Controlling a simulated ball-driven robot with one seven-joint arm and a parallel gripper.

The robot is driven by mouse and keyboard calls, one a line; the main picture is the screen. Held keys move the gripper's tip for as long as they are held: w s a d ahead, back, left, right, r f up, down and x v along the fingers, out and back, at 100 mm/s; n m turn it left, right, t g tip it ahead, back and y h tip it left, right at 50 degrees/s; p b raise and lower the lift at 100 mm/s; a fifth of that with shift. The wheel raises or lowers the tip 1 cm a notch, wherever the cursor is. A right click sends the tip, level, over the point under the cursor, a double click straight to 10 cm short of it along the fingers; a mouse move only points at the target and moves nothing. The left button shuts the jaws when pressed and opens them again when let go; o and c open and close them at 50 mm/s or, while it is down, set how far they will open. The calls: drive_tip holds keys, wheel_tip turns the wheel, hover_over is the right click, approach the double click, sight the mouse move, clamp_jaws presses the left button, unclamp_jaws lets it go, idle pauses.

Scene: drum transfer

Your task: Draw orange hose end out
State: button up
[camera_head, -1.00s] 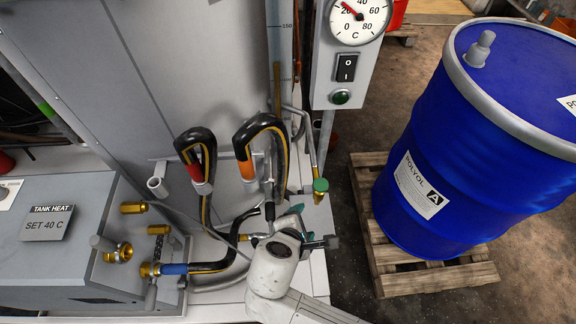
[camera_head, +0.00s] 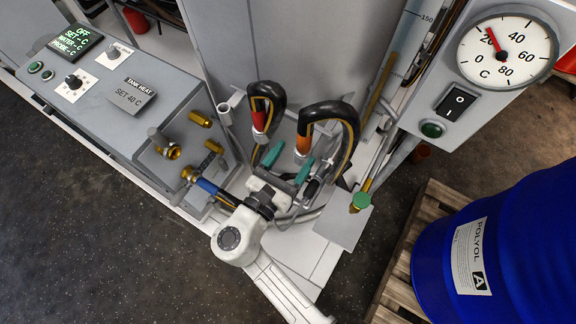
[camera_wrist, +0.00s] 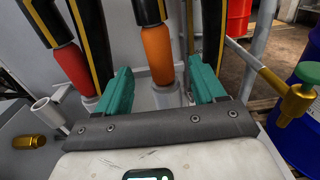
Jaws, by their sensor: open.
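The orange hose end (camera_head: 303,144) hangs from a black hose with a yellow stripe. It sits upright in a grey socket (camera_wrist: 166,96). In the wrist view the orange sleeve (camera_wrist: 157,55) stands between my two teal fingertips, a little left of the middle, with room on both sides. My gripper (camera_head: 288,164) is open and empty, just in front of and below the orange sleeve. It also shows at the bottom of the wrist view (camera_wrist: 162,84). Whether the fingers are level with the sleeve in depth is hard to tell.
A red hose end (camera_head: 259,121) stands close on the left in its own socket. A pipe with a green cap (camera_head: 362,201) is on the right. Brass fittings (camera_head: 201,119) stick out from the tank heat box at left. A blue drum (camera_head: 510,240) stands on a pallet at right.

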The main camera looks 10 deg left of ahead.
sight(305, 131)
drive_tip(key=shift+b+x, duration=0.3)
drive_tip(key=shift+x, duration=2.5)
drive_tip(key=shift+c, duration=0.2)
clamp_jaws()
drive_tip(key=shift+r, duration=0.15)
drive_tip(key=shift+r+p, duration=2.05)
drive_tip(key=shift+p, duration=0.05)
drive_tip(key=shift+r+p, duration=1.9)
drive_tip(key=shift+r, duration=0.05)
